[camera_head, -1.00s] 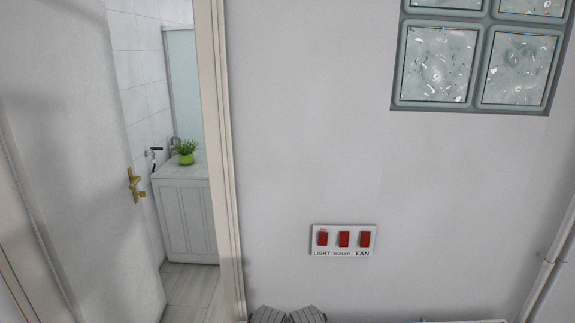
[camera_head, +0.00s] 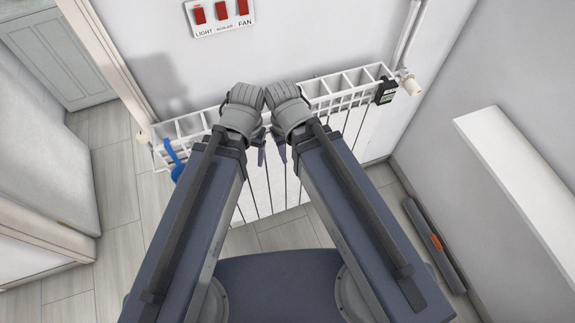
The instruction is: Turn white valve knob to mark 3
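A white valve knob (camera_head: 411,86) sits at the right end of the white radiator (camera_head: 346,80), by the wall pipes. A second pale knob (camera_head: 144,136) sits at the radiator's left end. I cannot read marks on either knob. My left gripper (camera_head: 261,147) and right gripper (camera_head: 279,148) are close together over the middle of the radiator, away from both knobs. Their fingers are small and partly hidden by my arms, so I cannot tell whether they are open.
A switch panel (camera_head: 219,17) is on the wall above. A blue thing (camera_head: 174,160) hangs at the radiator's left end, and a black device (camera_head: 386,92) at its right. A white ledge (camera_head: 525,185) and a grey bar with an orange part (camera_head: 436,243) are at right.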

